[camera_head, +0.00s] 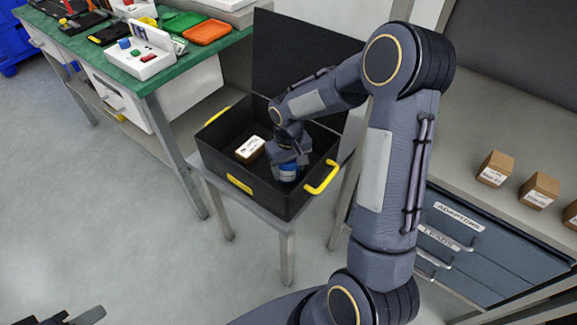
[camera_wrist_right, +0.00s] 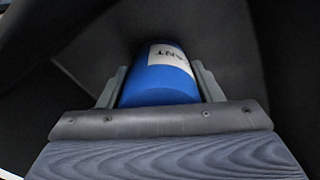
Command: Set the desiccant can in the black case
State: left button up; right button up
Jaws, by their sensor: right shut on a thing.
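The black case (camera_head: 221,150) stands open on a small grey stand, with its lid raised at the back and yellow handles on its sides. My right gripper (camera_head: 288,166) is inside the case, shut on the blue desiccant can (camera_head: 288,174). In the right wrist view the can (camera_wrist_right: 160,82) sits between the two fingers (camera_wrist_right: 160,88), with part of a white label showing. Whether the can touches the case floor cannot be told. Part of my left gripper (camera_head: 75,317) shows at the bottom left, away from the case; its jaws are unclear.
A brown box with a white top (camera_head: 250,149) lies in the case, left of the can. A green-topped bench (camera_head: 140,82) with trays and devices stands at the left. Several cardboard boxes (camera_head: 495,169) sit on the right counter above labelled drawers (camera_head: 460,243).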

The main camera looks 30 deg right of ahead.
jog(key=shift+f, duration=0.2)
jog(key=o, duration=1.1)
jog(key=shift+r, duration=0.1)
